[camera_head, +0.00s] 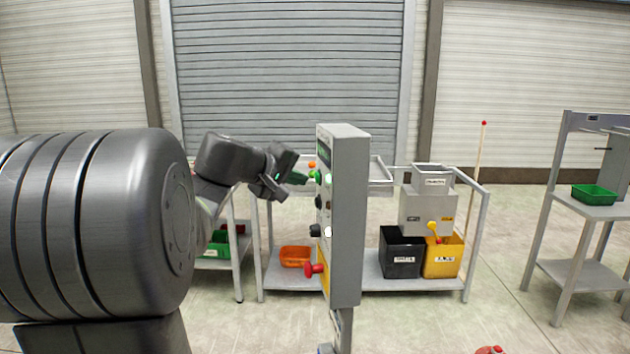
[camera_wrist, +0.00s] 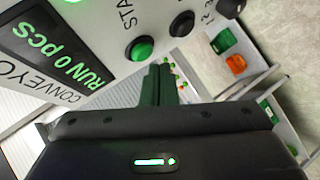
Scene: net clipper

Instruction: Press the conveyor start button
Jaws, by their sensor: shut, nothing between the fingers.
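The grey control box (camera_head: 347,215) stands on a post with its panel facing left, towards my arm. The green start button (camera_wrist: 140,49) is on that panel, beside lettering beginning "STA"; in the head view a green button (camera_head: 314,175) shows edge-on. The display (camera_wrist: 62,50) reads "RUN 0 PCS". My gripper (camera_head: 300,178) is shut and empty, pointing at the panel at about the green button's height. In the wrist view its fingertips (camera_wrist: 160,72) appear just below the button. I cannot tell whether they touch it.
A black button (camera_wrist: 182,23) and a black knob sit beside the green one. A red button (camera_head: 314,269) sticks out low on the box. Behind stands a trolley (camera_head: 375,284) with an orange tray (camera_head: 295,256), a black bin (camera_head: 401,253) and a yellow bin (camera_head: 443,257).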

